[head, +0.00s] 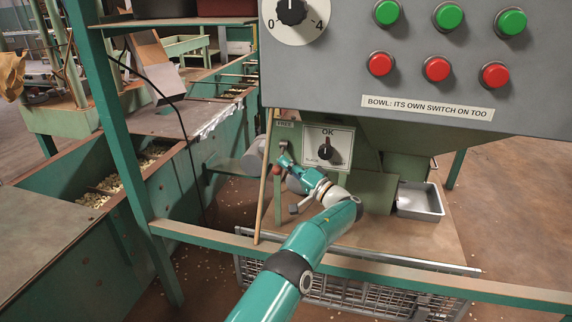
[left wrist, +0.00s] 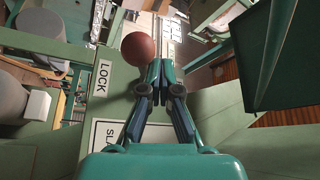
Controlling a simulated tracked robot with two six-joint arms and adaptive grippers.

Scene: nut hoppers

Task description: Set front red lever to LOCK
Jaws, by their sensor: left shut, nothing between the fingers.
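The red lever's round knob (left wrist: 138,46) shows in the left wrist view, just left of my fingertips and apart from them as far as I can tell. A LOCK label (left wrist: 103,77) is on the green plate below and left of the knob. A second label, partly hidden, sits lower by my gripper. My left gripper (left wrist: 160,86) is shut and empty. In the head view my left gripper (head: 284,150) reaches in at the green post under the FREE label (head: 285,125). A small reddish knob (head: 276,170) shows beside it. My right gripper is not in view.
A grey control panel (head: 400,80) with green and red buttons hangs above. A green rail (head: 400,273) crosses below my arm. A metal tray (head: 420,200) stands at right, and a wooden stick (head: 263,185) leans close left.

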